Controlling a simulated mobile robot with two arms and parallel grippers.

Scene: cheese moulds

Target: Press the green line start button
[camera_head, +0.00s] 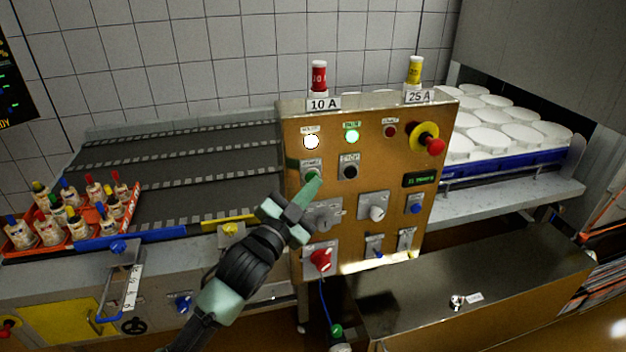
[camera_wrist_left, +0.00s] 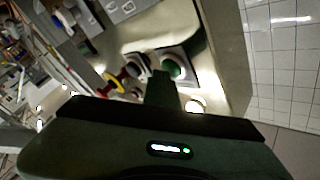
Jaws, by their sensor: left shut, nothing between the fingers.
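The green start button (camera_head: 311,174) is on the brown control panel (camera_head: 380,160), below the lit white lamp and left of a black stop button (camera_head: 349,172). My left gripper (camera_head: 312,185) is shut and empty, its tip right at the green button and partly covering it. In the left wrist view the green button (camera_wrist_left: 176,68) shows just beyond the tip of my left gripper (camera_wrist_left: 163,78). I cannot tell whether the tip touches it. My right gripper is not in view.
A red mushroom button on a yellow collar (camera_head: 430,142), knobs and switches share the panel. A dark conveyor (camera_head: 200,165) lies left, with a red crate of bottles (camera_head: 126,222). White moulds in a blue tray (camera_head: 520,165) stand right. A metal box (camera_head: 470,285) is below.

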